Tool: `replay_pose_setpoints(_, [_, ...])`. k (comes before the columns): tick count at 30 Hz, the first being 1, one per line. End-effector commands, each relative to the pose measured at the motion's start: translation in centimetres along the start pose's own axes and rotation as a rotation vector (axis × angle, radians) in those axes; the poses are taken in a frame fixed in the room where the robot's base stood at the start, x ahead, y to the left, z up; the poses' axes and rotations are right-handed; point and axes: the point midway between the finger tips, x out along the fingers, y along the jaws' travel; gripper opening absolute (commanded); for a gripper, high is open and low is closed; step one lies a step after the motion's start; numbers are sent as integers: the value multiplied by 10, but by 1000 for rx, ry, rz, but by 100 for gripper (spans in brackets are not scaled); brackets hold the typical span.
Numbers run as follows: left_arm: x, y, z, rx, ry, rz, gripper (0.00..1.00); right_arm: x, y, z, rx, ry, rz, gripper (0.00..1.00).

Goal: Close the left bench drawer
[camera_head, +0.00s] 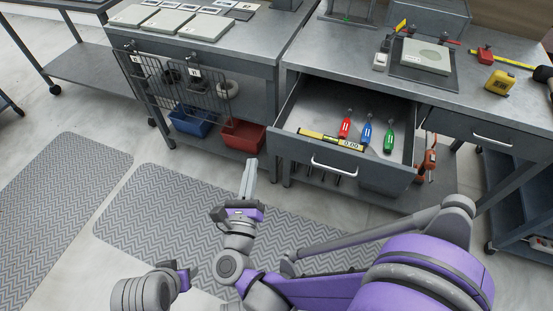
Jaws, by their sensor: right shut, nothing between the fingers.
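The left bench drawer (289,145) is pulled well out from the grey workbench (322,57). Its front has a pale bar handle (335,169). Inside lie red (345,127), blue (366,133) and green (389,139) handled tools and a yellow-and-black tool with a small display (331,140). My right gripper (250,165) is shut and empty. It appears left of the drawer front, over the floor, with a gap in the picture between them. My left gripper's fingers do not show.
The bench's right drawer (478,132) is shut. A neighbouring bench on the left has a wire basket (175,85), a blue bin (190,122) and a red bin (241,136) below. Patterned mats (150,215) cover open floor at the left. A blue cart (515,200) stands at the right.

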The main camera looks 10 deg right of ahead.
Motion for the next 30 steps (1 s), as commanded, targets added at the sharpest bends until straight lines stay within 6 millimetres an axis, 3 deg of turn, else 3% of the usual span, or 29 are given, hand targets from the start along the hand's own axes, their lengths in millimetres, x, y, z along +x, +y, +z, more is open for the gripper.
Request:
replay_pose_setpoints(1, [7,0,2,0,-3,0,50,-11,6,-20,96,45,-49,0])
replay_pose_setpoints(4, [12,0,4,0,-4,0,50,-29,4,-47,237,115,-145,0])
replay_pose_setpoints(7, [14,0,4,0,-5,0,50,-41,2,-63,310,153,-204,0])
replay_pose_setpoints(11, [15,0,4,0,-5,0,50,-40,0,-70,336,167,-230,0])
replay_pose_setpoints(30, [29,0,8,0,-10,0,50,74,-24,-92,331,165,-229,0])
